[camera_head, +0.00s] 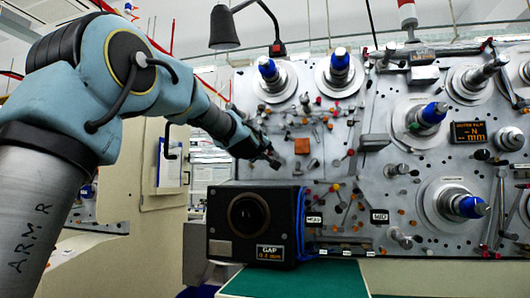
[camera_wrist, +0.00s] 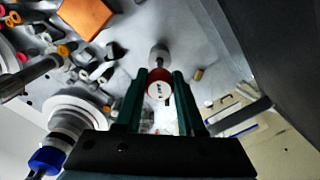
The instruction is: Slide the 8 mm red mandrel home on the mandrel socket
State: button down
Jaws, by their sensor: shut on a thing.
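My gripper shows in the wrist view (camera_wrist: 159,78) as two dark green fingers, shut on the red mandrel (camera_wrist: 152,80). The mandrel's round end, red with a white label, faces the wrist camera. Just beyond it, in line with it, a grey round post stands on the panel, probably the mandrel socket (camera_wrist: 159,52). A thin dark shaft shows between the two; how far it enters the socket I cannot tell. In the head view my gripper (camera_head: 272,160) is close to the panel, above the black GAP box; the mandrel cannot be made out there.
The black GAP box (camera_head: 252,226) stands below my gripper. An orange block (camera_head: 302,146) is on the panel (camera_head: 345,115) to the right. A blue-tipped spindle (camera_wrist: 62,140) juts out at lower left in the wrist view. Several small pegs and levers crowd the panel.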

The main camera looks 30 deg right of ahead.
jog(key=shift+w+d+p, duration=0.35)
jog(key=shift+w+d, duration=0.15)
jog(key=shift+c, duration=2.2)
grip_release()
jog(key=b+v, duration=0.4)
jog(key=v, duration=0.6)
jog(key=shift+s+a+b, duration=0.3)
jog(key=shift+b, duration=0.05)
